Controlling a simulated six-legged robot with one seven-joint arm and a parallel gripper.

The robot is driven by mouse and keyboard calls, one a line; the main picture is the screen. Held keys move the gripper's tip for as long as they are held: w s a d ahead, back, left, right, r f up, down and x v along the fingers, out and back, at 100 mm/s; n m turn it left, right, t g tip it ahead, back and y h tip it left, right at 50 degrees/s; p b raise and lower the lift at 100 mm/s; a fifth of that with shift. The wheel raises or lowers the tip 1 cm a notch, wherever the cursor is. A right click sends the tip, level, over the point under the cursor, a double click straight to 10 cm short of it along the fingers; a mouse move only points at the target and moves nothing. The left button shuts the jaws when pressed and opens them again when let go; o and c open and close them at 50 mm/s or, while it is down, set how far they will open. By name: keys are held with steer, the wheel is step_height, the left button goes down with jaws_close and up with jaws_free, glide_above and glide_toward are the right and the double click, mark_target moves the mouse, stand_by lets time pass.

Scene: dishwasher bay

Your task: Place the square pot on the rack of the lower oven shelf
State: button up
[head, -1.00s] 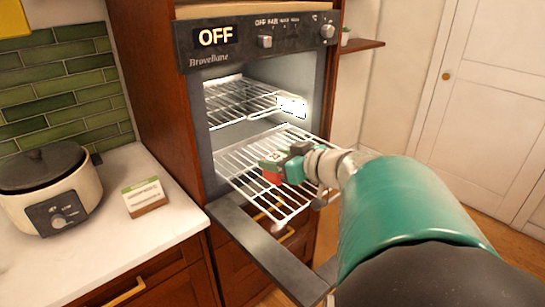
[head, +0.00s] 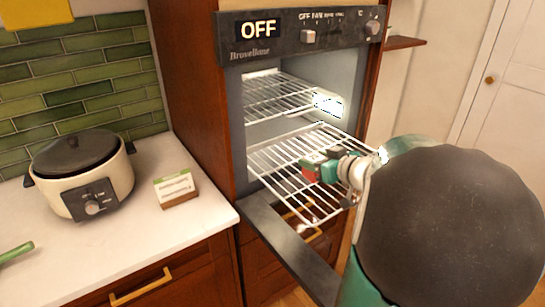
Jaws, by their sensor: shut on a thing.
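The oven (head: 232,128) is open. Its lower rack (head: 270,158), a wire shelf, is pulled out over the lowered door (head: 290,248), with no pot on it. My gripper (head: 311,170), teal and red, is at the right part of this rack, shut, apparently on its wires; the exact contact is too small to see. The square pot is not identifiable in view. A green handle (head: 16,253) shows at the left edge on the counter; what it belongs to is out of frame.
The upper rack (head: 275,97) sits inside the oven. A white cooker with a dark lid (head: 82,175) and a small card block (head: 176,187) stand on the white counter (head: 150,232). My arm fills the lower right.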

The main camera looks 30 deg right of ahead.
mark_target(311, 173)
steer(key=shift+w+d+f, duration=0.25)
steer(key=shift+w+f, duration=0.7)
steer(key=shift+f, duration=0.25)
steer(key=shift+w+f, duration=0.1)
steer(key=shift+f, duration=1.55)
steer(key=shift+f, duration=0.2)
steer(key=o, duration=1.1)
steer(key=shift+r, duration=0.1)
